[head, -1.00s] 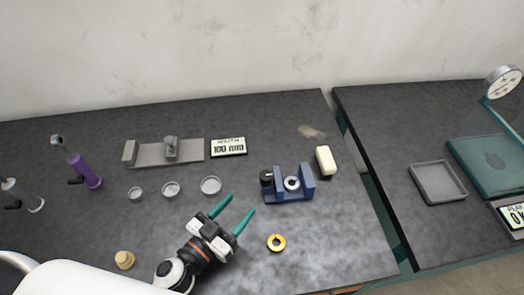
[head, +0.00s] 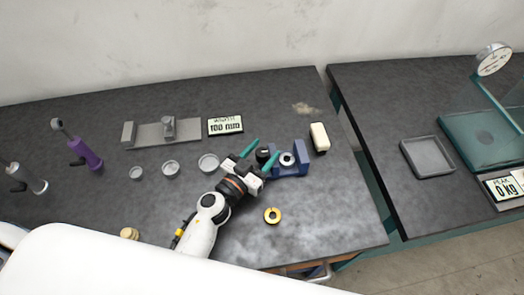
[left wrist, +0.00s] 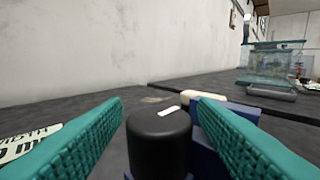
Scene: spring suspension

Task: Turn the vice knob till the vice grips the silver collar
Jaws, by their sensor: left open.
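The blue vice (head: 304,158) stands on the dark bench, right of the middle in the head view. The silver collar (head: 286,159) sits between its jaws; I cannot tell whether they touch it. The black vice knob (head: 263,154) is on the vice's left end. My left gripper (head: 262,156) is open, its teal fingers on either side of the knob. In the left wrist view the knob (left wrist: 159,143) stands between the spread fingers, with gaps showing at both sides. Part of the blue vice shows behind it. My right gripper is not in view.
A gold split ring (head: 272,215) lies in front of the vice. A cream block (head: 319,138) stands behind it to the right. Several small grey dishes (head: 208,163), a grey slide fixture (head: 150,132) and a display (head: 225,125) are to the left. A gap separates the right bench with its grey tray (head: 428,157).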

